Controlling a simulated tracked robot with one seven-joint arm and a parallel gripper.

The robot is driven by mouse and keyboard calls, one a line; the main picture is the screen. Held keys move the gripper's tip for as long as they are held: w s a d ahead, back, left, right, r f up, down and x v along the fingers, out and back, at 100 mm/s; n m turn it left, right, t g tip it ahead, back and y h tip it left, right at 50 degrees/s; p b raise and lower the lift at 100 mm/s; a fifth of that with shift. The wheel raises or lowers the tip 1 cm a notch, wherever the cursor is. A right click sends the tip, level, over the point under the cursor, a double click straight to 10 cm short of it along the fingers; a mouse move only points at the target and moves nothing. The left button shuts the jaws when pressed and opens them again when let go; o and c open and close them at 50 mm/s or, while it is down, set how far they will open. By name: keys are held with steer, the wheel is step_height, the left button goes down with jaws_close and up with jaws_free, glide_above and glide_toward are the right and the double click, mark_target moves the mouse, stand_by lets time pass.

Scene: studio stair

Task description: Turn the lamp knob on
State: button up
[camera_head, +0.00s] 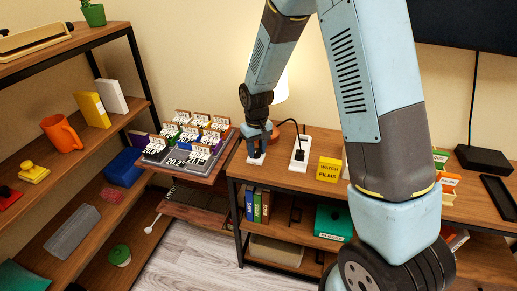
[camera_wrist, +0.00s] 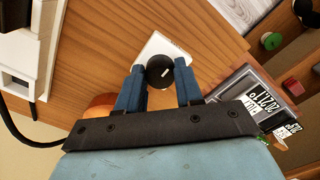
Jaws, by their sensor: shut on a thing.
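The lamp knob (camera_wrist: 160,71) is a round black dial with a short white mark, on a white square plate (camera_wrist: 157,44) on the wooden tabletop. My gripper (camera_wrist: 160,67) has its blue fingers on both sides of the knob and is shut on it. In the head view my gripper (camera_head: 256,152) points down at the cabinet's left end, over the white plate (camera_head: 256,160); the knob is mostly hidden there. The lamp's pale shade (camera_head: 281,86) shows partly behind my arm, with a warm glow on the wall around it.
A white power strip (camera_head: 299,152) with a black cord is right of my gripper. A grey calendar tray (camera_head: 187,150) with several cards is close on the left. An orange rounded thing (camera_wrist: 98,104) is beside my left finger.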

mark_target(256, 151)
steer(key=shift+a, duration=0.1)
steer(key=o, duration=1)
steer(key=shift+o, duration=0.2)
step_height(256, 151, up, 14)
